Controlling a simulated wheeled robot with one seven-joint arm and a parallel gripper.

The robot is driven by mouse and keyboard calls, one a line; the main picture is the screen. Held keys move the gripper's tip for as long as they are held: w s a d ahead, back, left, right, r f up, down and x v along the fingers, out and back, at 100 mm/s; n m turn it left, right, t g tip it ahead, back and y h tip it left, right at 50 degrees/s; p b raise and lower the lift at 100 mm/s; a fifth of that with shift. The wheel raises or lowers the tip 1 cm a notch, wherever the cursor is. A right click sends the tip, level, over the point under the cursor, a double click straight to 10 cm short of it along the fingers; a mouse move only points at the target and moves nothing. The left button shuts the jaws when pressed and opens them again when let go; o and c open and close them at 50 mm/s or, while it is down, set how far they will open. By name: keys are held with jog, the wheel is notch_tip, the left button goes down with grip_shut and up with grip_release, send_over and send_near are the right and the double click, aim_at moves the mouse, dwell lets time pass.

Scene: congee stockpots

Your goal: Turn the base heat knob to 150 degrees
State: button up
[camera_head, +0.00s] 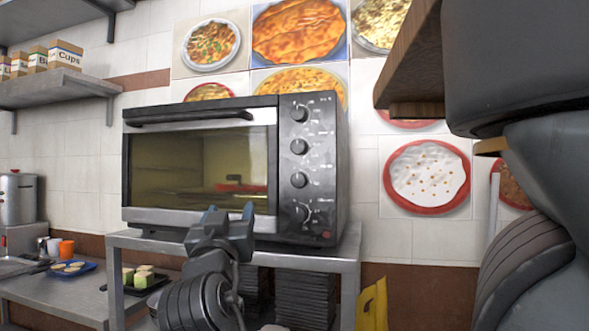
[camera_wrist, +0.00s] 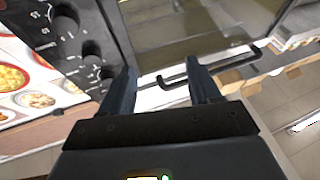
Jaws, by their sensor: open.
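The black and silver oven (camera_head: 200,165) has a column of round black knobs on its right panel. They are the top knob (camera_head: 299,115), upper-middle knob (camera_head: 299,147), lower-middle knob (camera_head: 299,180) and bottom knob (camera_head: 302,212). The labels are too small to read, so I cannot tell which is base heat or its setting. My gripper (camera_head: 229,212) is open and empty in front of the lower oven door, left of the knobs. In the wrist view, my gripper (camera_wrist: 160,67) has its fingers apart, with knobs to their left (camera_wrist: 92,48) and nothing between them.
The oven stands on a metal table (camera_head: 348,250) with dark stacked trays (camera_head: 305,298) beneath. The door handle (camera_head: 190,117) sticks out along the top. A wooden shelf (camera_head: 410,60) juts out at upper right. A counter with food plates (camera_head: 70,267) is at left.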

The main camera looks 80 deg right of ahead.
aim_at(297, 148)
jog(key=s+d+r+m+g, duration=0.3)
jog(key=r, duration=0.1)
jog(key=s+d+r+m+g+p, duration=0.1)
jog(key=s+d+r+m+g, duration=0.2)
jog(key=r, duration=0.1)
jog(key=s+d+r+m+g+p, duration=0.1)
jog(key=s+d+r+m+g, duration=0.1)
jog(key=s+r+g, duration=0.1)
jog(key=shift+s+d+r+m+g, duration=0.3)
jog(key=shift+s+d+r+m, duration=0.15)
jog(key=shift+r, duration=0.25)
jog(key=shift+s+d+r, duration=0.15)
jog(key=shift+d+r, duration=0.05)
jog(key=shift+d, duration=0.4)
jog(key=shift+c, duration=0.3)
jog(key=c, duration=1)
